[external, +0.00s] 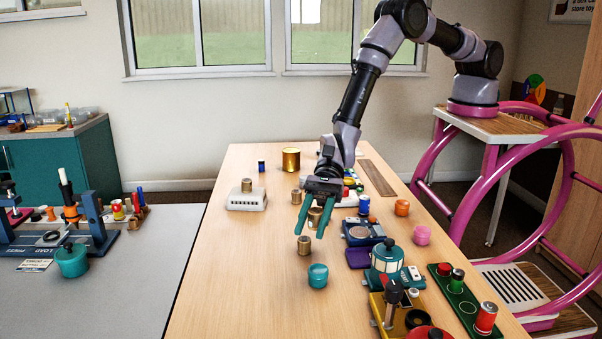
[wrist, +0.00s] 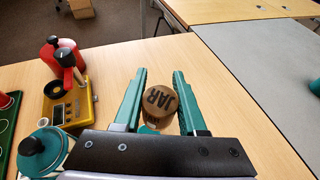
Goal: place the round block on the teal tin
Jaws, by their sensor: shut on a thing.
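The round block (wrist: 160,102) is a brown cylinder with JAR on its top, between the fingers in the wrist view. In the external view it shows partly behind the fingers (external: 316,214). My gripper (external: 309,233) is shut on it, above the table and pointing down toward the front. The small, rounded teal tin (external: 318,276) stands on the table in front of and below the gripper. In the wrist view a bit of teal, likely this tin (wrist: 148,130), shows under the block; the rest is hidden.
A similar small cylinder (external: 303,246) stands close to the fingertips, behind the teal tin. A teal lidded jar (external: 386,258), yellow scale (external: 405,315) and green tray (external: 465,303) crowd the right side. The table's left front is clear.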

